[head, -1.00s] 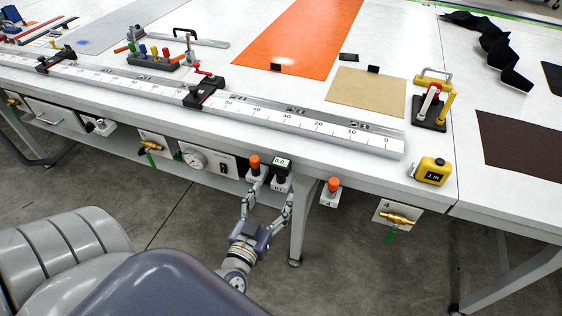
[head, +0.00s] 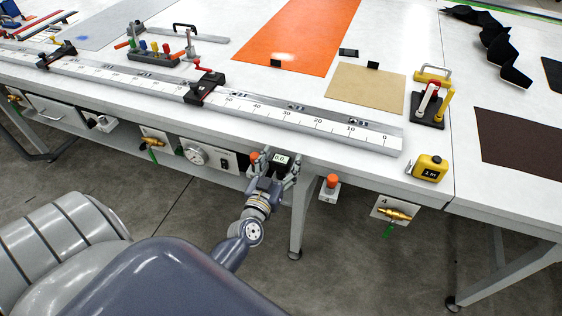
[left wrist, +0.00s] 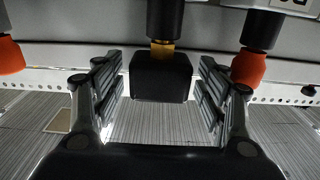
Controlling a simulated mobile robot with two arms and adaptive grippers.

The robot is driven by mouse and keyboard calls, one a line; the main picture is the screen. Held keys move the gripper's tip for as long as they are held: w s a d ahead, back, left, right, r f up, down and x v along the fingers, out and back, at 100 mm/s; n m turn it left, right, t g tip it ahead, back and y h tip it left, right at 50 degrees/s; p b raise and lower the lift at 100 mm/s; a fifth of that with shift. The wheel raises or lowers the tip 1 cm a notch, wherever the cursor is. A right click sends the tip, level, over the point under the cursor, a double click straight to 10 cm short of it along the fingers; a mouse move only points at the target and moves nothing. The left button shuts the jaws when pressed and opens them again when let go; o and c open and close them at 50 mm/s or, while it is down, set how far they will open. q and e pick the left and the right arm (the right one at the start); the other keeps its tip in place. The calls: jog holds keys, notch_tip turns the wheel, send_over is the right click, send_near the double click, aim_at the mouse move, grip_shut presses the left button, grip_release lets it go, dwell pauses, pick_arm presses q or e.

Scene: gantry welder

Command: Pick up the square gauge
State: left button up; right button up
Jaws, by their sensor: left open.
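The square gauge (head: 281,159), a small dark block with a lit 0.0 display, sits at the front edge of the workbench. In the left wrist view it is a black block (left wrist: 161,77) on a short brass stem below a black cylindrical body. My left gripper (head: 275,170) is at the gauge, with a finger on each side of it. The left wrist view shows the same gripper (left wrist: 160,92) open, with gaps between both fingers and the block. My right gripper is not in view.
An orange-capped knob (head: 254,157) is close left of the gauge, and another orange knob (head: 332,182) is to the right. A round dial gauge (head: 195,156) is further left. A long ruler rail (head: 300,118) runs along the bench above.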

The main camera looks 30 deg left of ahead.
pick_arm(q)
jog(key=shift+c, duration=0.3)
jog(key=c, duration=1.1)
jog(key=shift+c, duration=0.2)
jog(key=shift+r, duration=0.15)
